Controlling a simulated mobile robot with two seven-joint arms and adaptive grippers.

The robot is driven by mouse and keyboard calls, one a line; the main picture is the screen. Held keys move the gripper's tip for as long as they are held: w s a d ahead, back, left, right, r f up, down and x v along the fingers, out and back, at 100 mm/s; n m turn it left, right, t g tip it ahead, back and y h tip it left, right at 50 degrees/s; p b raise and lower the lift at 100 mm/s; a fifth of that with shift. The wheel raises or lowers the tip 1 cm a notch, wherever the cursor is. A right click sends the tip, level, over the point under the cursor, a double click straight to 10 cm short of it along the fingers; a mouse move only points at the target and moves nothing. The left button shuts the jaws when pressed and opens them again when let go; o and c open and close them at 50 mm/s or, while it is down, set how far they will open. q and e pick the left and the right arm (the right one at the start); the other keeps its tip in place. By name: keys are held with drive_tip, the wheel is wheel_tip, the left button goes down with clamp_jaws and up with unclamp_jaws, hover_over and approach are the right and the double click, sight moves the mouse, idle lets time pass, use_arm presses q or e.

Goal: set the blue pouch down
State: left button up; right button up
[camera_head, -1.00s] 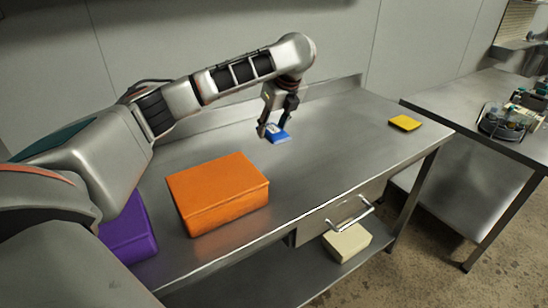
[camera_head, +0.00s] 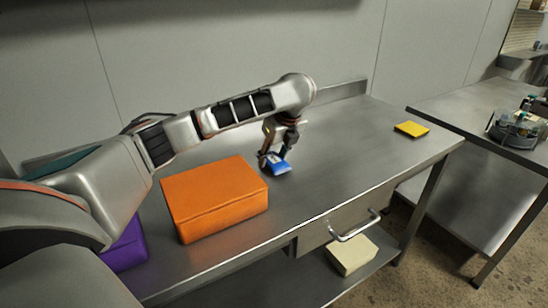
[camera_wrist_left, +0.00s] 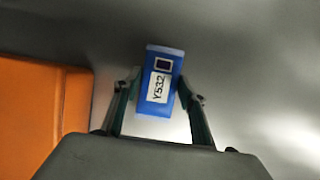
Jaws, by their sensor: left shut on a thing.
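The blue pouch (camera_head: 278,168) is in my left gripper (camera_head: 276,156), close to the steel table top, just right of the orange box. I cannot tell whether it touches the table. In the left wrist view the blue pouch (camera_wrist_left: 160,80) shows a white label reading Y532, and sits between the two fingertips of the left gripper (camera_wrist_left: 158,90), which is shut on it. My right gripper is not in view.
A yellow pouch (camera_head: 411,129) lies at the table's right end. The table (camera_head: 350,150) between is clear. A drawer handle (camera_head: 355,226) sticks out in front.

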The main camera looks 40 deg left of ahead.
use_arm(q)
drive_tip(key=o, duration=1.2)
drive_tip(key=shift+f, duration=0.1)
drive_tip(key=shift+c, duration=0.2)
